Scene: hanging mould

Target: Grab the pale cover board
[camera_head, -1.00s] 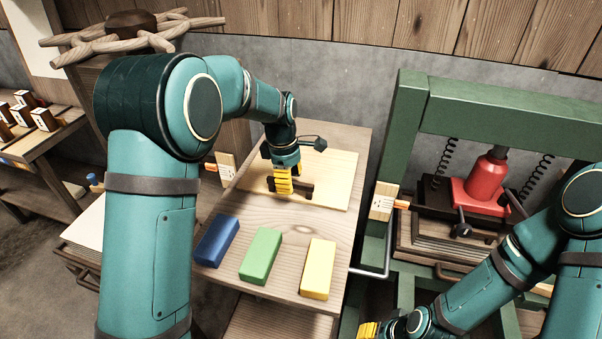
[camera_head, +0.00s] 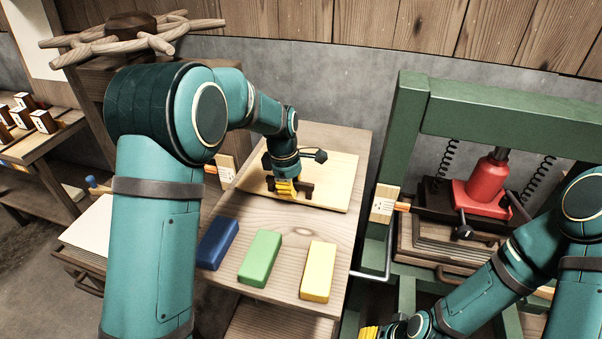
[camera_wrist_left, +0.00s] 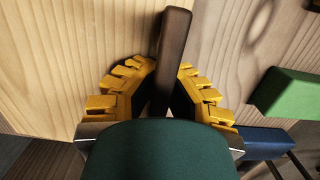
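The pale cover board (camera_head: 335,171) lies flat on the wooden table in the head view, and its grain fills the left of the wrist view (camera_wrist_left: 60,60). A dark bar handle (camera_wrist_left: 172,50) stands on it. My left gripper (camera_head: 287,188) is down at this handle. In the left wrist view its yellow fingers (camera_wrist_left: 168,80) lie on either side of the bar, with the tips close to it. Whether they press on it is not clear. My right gripper (camera_head: 368,331) shows only partly at the bottom edge, away from the board.
Blue (camera_head: 217,243), green (camera_head: 260,258) and yellow (camera_head: 318,272) blocks lie on the table (camera_head: 285,222) in front of the board. A green press frame (camera_head: 500,115) with a red jack (camera_head: 487,190) stands to the right. A grey wall is behind.

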